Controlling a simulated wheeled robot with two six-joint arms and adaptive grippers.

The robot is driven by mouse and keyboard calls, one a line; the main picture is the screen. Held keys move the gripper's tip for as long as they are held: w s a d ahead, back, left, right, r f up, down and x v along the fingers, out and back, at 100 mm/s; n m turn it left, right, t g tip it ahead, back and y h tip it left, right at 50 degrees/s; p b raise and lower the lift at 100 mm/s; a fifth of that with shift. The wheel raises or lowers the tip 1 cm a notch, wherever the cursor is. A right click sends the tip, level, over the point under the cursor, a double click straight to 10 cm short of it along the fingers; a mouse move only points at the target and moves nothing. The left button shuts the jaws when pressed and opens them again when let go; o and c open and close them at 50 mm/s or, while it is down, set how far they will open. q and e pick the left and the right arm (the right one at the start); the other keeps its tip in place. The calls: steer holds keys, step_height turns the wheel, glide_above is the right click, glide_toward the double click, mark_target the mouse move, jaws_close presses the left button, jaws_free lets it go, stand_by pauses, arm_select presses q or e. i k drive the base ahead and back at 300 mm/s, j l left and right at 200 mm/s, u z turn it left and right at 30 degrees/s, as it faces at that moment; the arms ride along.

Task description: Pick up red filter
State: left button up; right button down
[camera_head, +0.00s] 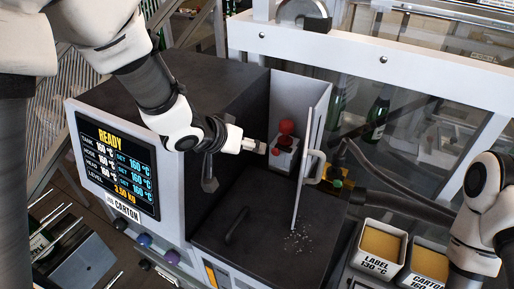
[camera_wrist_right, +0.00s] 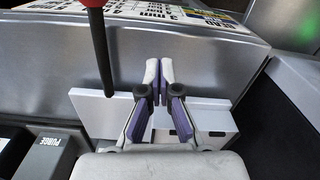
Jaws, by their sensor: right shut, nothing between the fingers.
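A red rounded part (camera_head: 286,127) sits on top of a small white block (camera_head: 285,158) in the opening behind the raised door; I cannot tell whether it is the red filter. A smaller red spot shows on the block's left side. My left gripper (camera_head: 257,146) comes in from the upper left and its tip is just left of the block. Whether its fingers are open or touch the block is unclear. My right gripper (camera_wrist_right: 157,80) is shut and empty in the right wrist view, in front of a grey metal panel. Its fingers are not clear in the head view.
A white-edged door (camera_head: 312,155) with a handle stands open right of the block. Pale bits (camera_head: 297,241) lie on the dark lid. A red-topped dark rod (camera_wrist_right: 101,50) rises left of my right gripper.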

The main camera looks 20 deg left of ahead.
mark_target(287, 127)
steer(key=k, duration=1)
